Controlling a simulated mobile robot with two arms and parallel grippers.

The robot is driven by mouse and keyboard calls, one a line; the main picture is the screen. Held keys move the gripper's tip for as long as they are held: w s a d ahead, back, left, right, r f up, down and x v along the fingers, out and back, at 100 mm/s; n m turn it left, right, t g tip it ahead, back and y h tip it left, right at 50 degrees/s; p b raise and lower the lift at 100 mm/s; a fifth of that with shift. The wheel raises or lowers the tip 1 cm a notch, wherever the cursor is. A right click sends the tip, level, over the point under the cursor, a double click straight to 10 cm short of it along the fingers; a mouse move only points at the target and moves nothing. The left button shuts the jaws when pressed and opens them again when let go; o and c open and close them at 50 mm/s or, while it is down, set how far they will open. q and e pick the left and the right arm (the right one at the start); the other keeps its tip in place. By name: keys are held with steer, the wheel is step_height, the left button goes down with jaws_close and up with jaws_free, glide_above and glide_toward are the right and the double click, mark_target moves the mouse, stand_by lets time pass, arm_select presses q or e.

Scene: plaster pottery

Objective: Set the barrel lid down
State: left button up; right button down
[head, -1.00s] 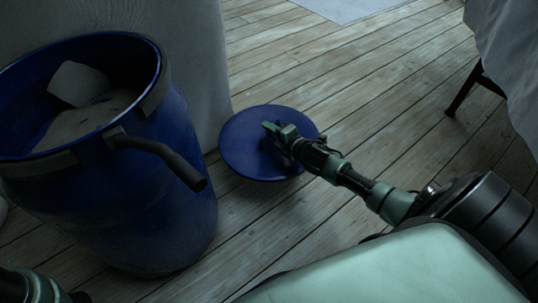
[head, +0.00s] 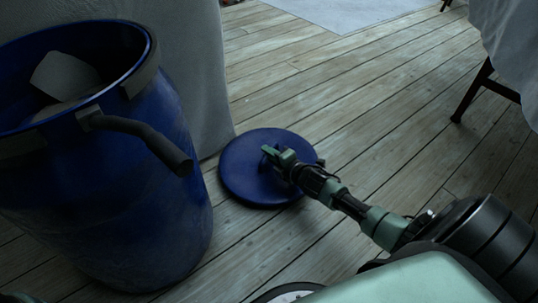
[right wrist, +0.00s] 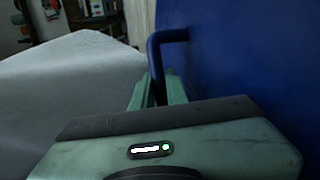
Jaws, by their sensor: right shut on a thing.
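The barrel lid (head: 240,180) is a round, dark blue disc in the middle of the head view, seen against the plank floor. My right gripper (head: 272,153) is shut on the lid's handle. In the right wrist view, the dark blue handle (right wrist: 156,58) runs between the green fingers (right wrist: 157,92), and the lid's broad blue face (right wrist: 240,60) fills the right side. I cannot tell whether the lid touches the floor. The open blue barrel (head: 150,215) stands at left, with pale lumps inside. My left gripper is out of view.
A grey draped surface (head: 190,70) rises behind the barrel and close to the lid. Bare plank floor (head: 350,110) lies right of the lid. A cloth-covered table (head: 510,40) with dark legs stands at upper right.

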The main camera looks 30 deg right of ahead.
steer(key=c, duration=1.4)
jaws_free()
steer(key=shift+f, duration=0.1)
steer(key=shift+r, duration=0.2)
steer(key=p+v, duration=0.7)
steer(key=v, duration=0.4)
steer(key=shift+s+r, duration=0.15)
steer(key=shift+s, duration=0.3)
